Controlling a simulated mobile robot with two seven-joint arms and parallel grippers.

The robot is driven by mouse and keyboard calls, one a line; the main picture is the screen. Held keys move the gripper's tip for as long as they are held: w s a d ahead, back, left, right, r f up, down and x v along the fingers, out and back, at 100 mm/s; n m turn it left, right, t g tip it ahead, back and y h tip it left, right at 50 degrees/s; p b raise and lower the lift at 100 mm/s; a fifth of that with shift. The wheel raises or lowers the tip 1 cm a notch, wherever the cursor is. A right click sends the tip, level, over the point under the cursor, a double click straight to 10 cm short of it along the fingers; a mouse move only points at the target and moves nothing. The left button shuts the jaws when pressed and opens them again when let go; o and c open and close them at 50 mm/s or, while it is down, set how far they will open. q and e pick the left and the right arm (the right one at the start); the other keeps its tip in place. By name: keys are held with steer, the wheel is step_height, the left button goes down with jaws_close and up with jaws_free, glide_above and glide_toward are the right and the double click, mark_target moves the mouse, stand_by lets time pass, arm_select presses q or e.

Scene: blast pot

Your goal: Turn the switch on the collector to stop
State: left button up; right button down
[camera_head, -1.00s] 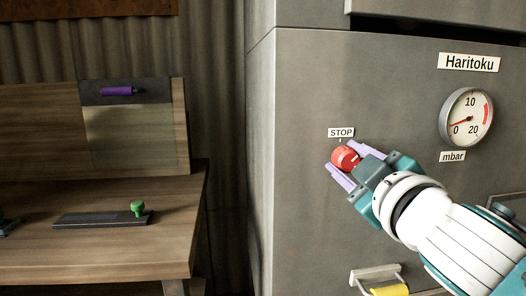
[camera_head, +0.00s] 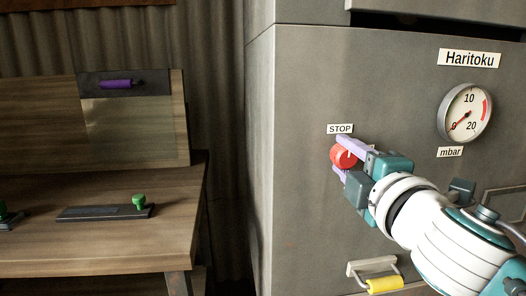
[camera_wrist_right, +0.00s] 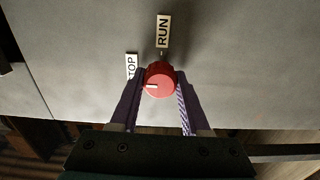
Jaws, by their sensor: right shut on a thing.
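The switch is a round red knob (camera_head: 342,156) on the grey front of the collector (camera_head: 310,215). A STOP label (camera_head: 340,129) sits just above it in the head view. My right gripper (camera_head: 345,158) has its purple fingers on either side of the knob and is shut on it. In the right wrist view the knob (camera_wrist_right: 160,80) sits between the fingers, its white mark pointing left. There the STOP label (camera_wrist_right: 131,67) is at the knob's upper left, partly hidden by a finger, and a RUN label (camera_wrist_right: 163,31) is above. My left gripper is out of view.
A pressure gauge (camera_head: 465,113) under a Haritoku label (camera_head: 469,58) is at the right, its needle near 0. A yellow handle (camera_head: 384,284) sticks out below my right arm. A wooden bench (camera_head: 110,245) with green-knobbed dark pieces stands at the left.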

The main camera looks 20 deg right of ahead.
steer(key=shift+n, duration=0.3)
steer(key=shift+c, duration=1.9)
jaws_free()
steer(key=shift+s, duration=0.1)
steer(key=b+v, duration=0.1)
steer(key=v, duration=0.8)
steer(key=shift+s+a, duration=0.15)
steer(key=shift+s, duration=0.2)
steer(key=shift+r, duration=0.1)
